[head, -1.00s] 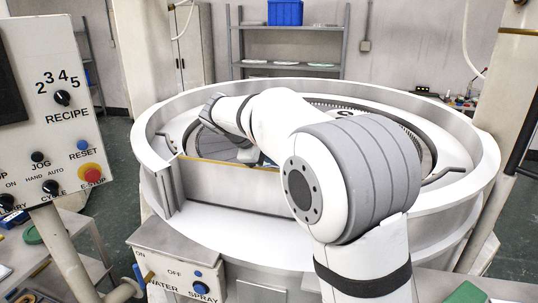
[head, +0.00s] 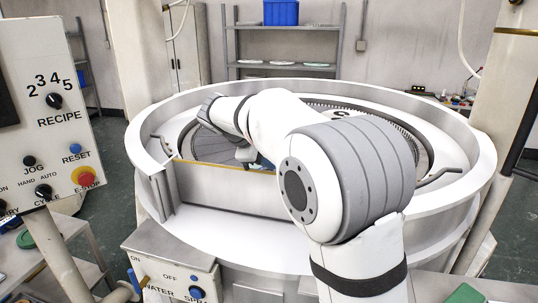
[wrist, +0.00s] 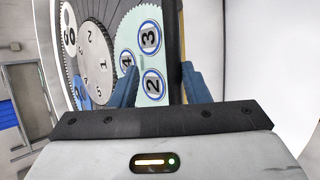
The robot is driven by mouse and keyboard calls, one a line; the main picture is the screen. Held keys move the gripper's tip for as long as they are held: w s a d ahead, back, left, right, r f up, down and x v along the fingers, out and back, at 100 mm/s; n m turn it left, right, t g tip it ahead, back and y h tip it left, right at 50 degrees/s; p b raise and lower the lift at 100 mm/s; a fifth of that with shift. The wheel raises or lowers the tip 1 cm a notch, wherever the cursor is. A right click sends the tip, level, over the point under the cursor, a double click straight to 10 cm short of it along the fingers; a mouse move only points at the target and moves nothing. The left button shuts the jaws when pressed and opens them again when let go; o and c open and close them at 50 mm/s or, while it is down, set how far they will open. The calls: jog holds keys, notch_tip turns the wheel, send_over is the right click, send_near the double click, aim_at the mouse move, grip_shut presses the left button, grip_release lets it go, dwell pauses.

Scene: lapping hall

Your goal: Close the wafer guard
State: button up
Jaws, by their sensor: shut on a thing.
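The wafer guard (head: 230,190) is a grey metal panel with an amber top edge, standing at the front left of the round white machine in the head view. My gripper (head: 252,162) is at its top edge, partly hidden by my own wrist and arm. In the wrist view, the blue fingers of my gripper (wrist: 160,72) stand on either side of the guard's dark and amber edge (wrist: 174,40) and are shut on it. My arm hides the right part of the guard in the head view.
The machine's white rim (head: 147,140) surrounds the work area. A control panel (head: 40,120) stands at left, and a water spray box (head: 175,262) at front left.

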jog(key=b+v, duration=0.1)
jog(key=v, duration=0.7)
jog(key=shift+f, duration=0.1)
jog(key=s+d+f+m+g+y, duration=0.25)
jog(key=s+d+f+m, duration=0.35)
jog(key=s+d, duration=0.55)
jog(key=s+f+m+y, duration=0.2)
jog(key=s+f, duration=0.4)
jog(key=s, duration=0.3)
jog(key=s+d+f+m+y+b, duration=0.1)
jog(key=s+f+m, duration=0.3)
jog(key=s, duration=0.6)
notch_tip(320, 180, down, 3)
jog(key=shift+d+r+y, duration=0.1)
jog(key=shift+d+y, duration=0.05)
jog(key=shift+y, duration=0.6)
